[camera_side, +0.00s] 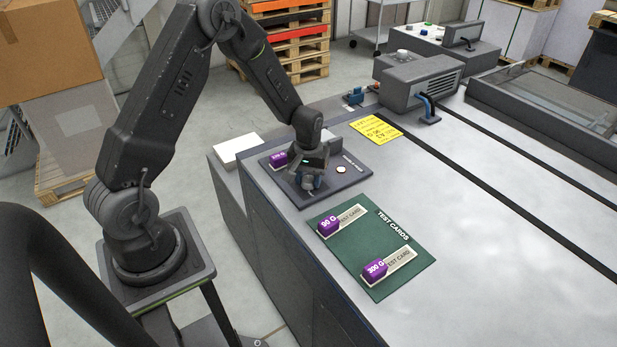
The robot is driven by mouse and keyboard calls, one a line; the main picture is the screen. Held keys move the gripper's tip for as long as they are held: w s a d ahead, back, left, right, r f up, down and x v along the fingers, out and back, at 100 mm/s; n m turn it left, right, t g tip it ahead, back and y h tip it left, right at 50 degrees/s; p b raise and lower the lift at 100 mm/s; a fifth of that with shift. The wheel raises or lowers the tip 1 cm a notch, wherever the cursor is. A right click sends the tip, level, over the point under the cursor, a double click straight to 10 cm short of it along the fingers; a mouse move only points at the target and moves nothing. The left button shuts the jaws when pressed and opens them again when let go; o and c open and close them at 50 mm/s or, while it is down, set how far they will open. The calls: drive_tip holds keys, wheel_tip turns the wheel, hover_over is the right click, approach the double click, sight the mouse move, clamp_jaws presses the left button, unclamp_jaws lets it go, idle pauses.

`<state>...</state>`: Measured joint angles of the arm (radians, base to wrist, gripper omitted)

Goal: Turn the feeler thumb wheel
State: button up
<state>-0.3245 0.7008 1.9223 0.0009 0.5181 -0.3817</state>
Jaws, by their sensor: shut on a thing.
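My gripper (311,186) points down at the dark plate (345,182) near the left edge of the machine's top. It is shut on a small part on that plate, which I take to be the feeler thumb wheel. The jaws hide most of this part, so its shape and angle cannot be told. A purple block with a weight label (279,160) sits on the same plate, just left of my gripper. A small pale round disc (341,169) is on the plate to the right of the gripper.
A green mat (382,224) in front holds two test cards, with purple blocks marked 90 G (328,226) and 300 G (375,269). A yellow note (376,130) lies behind the plate. A grey housing (420,80) stands farther back. The grey top at right is clear.

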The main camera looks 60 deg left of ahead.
sight(308, 179)
drive_tip(key=shift+c, duration=1.2)
drive_tip(key=shift+m, duration=2.1)
drive_tip(key=o, duration=0.9)
drive_tip(key=shift+r, duration=0.15)
wheel_tip(308, 179, up, 14)
drive_tip(key=shift+f, duration=0.2)
